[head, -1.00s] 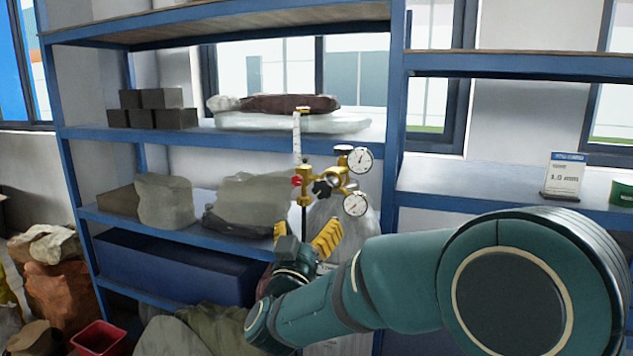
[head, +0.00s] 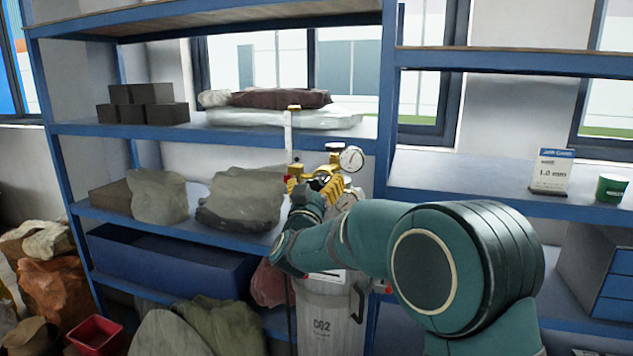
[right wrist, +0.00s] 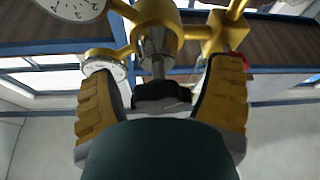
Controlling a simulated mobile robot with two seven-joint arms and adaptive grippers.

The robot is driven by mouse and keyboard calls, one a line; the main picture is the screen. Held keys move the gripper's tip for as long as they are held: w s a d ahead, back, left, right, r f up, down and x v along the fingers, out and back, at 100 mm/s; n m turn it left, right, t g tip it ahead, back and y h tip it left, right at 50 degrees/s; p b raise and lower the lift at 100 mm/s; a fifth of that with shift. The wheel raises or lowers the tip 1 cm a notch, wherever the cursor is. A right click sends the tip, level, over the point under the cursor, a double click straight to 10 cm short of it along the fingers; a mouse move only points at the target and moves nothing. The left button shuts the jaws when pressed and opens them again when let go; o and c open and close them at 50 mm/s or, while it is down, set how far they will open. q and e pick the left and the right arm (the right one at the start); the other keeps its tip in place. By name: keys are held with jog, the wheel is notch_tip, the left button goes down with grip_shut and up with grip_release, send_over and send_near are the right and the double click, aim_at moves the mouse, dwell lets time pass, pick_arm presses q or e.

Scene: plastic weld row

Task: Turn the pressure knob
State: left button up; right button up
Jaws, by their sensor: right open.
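The brass regulator (head: 333,158) sits above the grey CO2 cylinder (head: 325,318), with a round white gauge (head: 351,159) at its upper right. My right gripper (head: 316,184) is at the regulator, its yellow fingers open and covering part of it. In the right wrist view, the black pressure knob (right wrist: 160,94) sits on a metal stem between the two open fingers (right wrist: 163,72). Gaps show on both sides of the knob, and its near side is partly hidden by the dark gripper body. My left gripper is not in view.
A blue shelf (head: 240,135) stands behind, holding dark blocks (head: 150,113) and wrapped bundles. A flow tube (head: 288,140) rises left of the regulator. A sign (head: 551,171) and green cup (head: 611,188) stand on the right shelf.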

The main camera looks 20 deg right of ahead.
jog(key=shift+f, duration=0.1)
grip_shut()
